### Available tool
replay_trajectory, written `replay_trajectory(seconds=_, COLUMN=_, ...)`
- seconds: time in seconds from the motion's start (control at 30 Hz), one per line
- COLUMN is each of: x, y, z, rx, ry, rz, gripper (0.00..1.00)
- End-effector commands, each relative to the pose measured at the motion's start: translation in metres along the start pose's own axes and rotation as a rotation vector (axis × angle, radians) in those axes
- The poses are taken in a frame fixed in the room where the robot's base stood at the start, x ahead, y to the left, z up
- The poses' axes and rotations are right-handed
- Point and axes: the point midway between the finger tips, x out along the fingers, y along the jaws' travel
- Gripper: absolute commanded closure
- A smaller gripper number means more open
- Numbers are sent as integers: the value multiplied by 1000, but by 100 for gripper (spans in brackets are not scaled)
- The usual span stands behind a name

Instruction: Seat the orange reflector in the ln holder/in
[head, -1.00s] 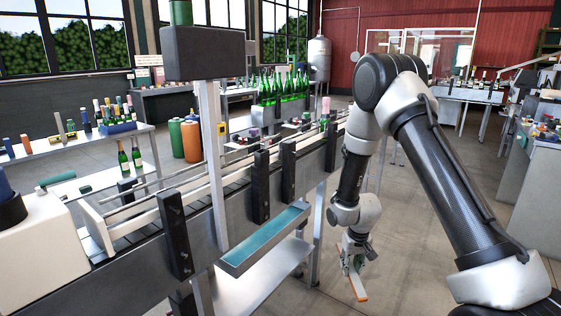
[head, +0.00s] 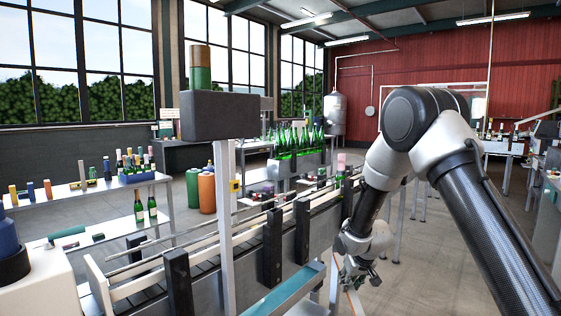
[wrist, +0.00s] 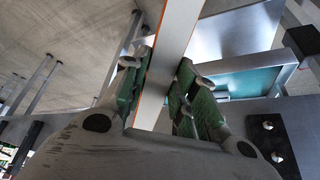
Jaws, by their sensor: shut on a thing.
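My gripper (head: 360,274) hangs low at the right side of the conveyor line. The wrist view shows its green-padded fingers (wrist: 158,95) shut on the reflector (wrist: 174,48), a long flat pale bar with orange edges. The bar runs up and away between the fingers, and its far end is out of that view. In the head view only a thin orange strip of the reflector (head: 352,300) shows below the gripper, partly cut by the frame edge. I cannot tell which fixture is the ln holder.
A teal-lined tray (head: 290,292) juts from the conveyor (head: 212,272), left of my gripper. Dark upright posts (head: 272,248) line the conveyor's side. A grey post with a dark box (head: 220,117) stands before it. The floor at right (head: 425,270) is open.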

Motion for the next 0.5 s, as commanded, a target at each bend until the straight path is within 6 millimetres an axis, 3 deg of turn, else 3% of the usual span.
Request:
replay_trajectory(seconds=0.17, x=-16, y=-2, z=-29, rx=-30, ry=82, rz=-2, gripper=97)
replay_trajectory(seconds=0.5, x=-55, y=-33, z=-87, rx=-103, ry=267, rz=-40, gripper=97)
